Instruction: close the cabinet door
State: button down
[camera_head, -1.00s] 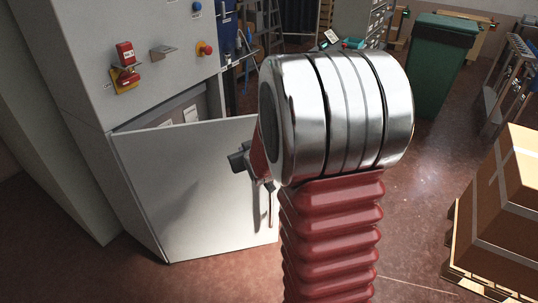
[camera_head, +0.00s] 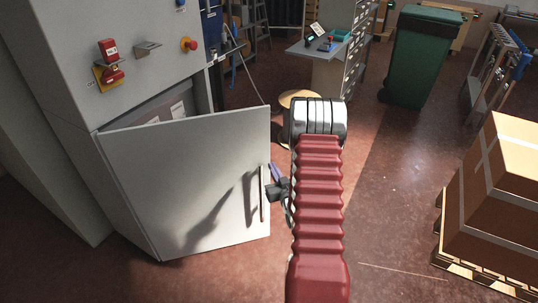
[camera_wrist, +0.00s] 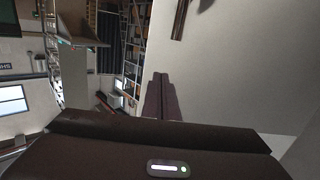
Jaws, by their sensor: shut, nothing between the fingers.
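The grey cabinet door (camera_head: 180,170) stands open at the lower left of the head view, hinged on its left side. Its vertical bar handle (camera_head: 262,193) is near the free edge. My gripper (camera_head: 272,192) is a small dark shape by the handle and free edge, partly hidden by my red arm. In the wrist view, my shut, empty fingers (camera_wrist: 159,78) lie before the pale door panel (camera_wrist: 235,65), and the handle (camera_wrist: 180,18) shows at the top. I cannot tell whether the fingers touch the door.
The cabinet body (camera_head: 100,30) carries a red switch (camera_head: 109,60) and a red button (camera_head: 189,44) above the door. A round stool (camera_head: 299,97) stands behind my arm. Boxes (camera_head: 500,190) on a pallet are at the right, a green bin (camera_head: 420,60) behind. Floor between is clear.

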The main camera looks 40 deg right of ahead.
aim_at(267, 148)
jog(key=s+f, duration=0.1)
jog(key=s+d+f, duration=0.1)
jog(key=shift+s+f+m+t+h, duration=0.3)
jog(key=shift+s+m, duration=0.05)
jog(key=shift+m, duration=0.05)
jog(key=x, duration=1.4)
dwell(0.3)
